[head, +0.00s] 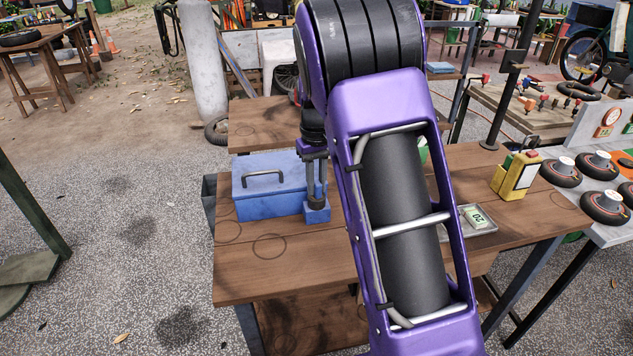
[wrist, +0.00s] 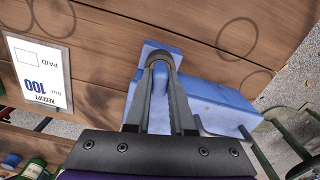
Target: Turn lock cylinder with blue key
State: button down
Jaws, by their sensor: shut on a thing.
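My gripper (head: 316,192) points down beside the blue toolbox on the wooden table. Its tips are at a small blue block (head: 317,213), which also shows in the wrist view (wrist: 148,49). In the wrist view my gripper (wrist: 161,62) is shut, its fingers converging over the block. A blue piece (wrist: 160,82) shows between the fingers; I take it for the blue key, mostly hidden. The lock cylinder is hidden by the fingertips, so I cannot tell how far the key sits in it or how it is turned.
The blue toolbox (head: 268,187) with a dark handle stands close to the left of my gripper. A grey tray with banknotes (head: 474,217) and a yellow can (head: 515,176) are on the table's right. A paid receipt (wrist: 40,75) lies on the wood. The table's front left (head: 250,285) is clear.

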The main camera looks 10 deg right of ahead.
jog(key=shift+r+m+p, duration=0.15)
jog(key=shift+m+p, duration=0.4)
jog(key=shift+m, duration=0.35)
jog(key=shift+m+p, duration=0.3)
jog(key=shift+m, duration=0.8)
jog(key=shift+m+p, duration=0.45)
jog(key=shift+m, duration=0.55)
jog(key=c, duration=0.7)
grip_release()
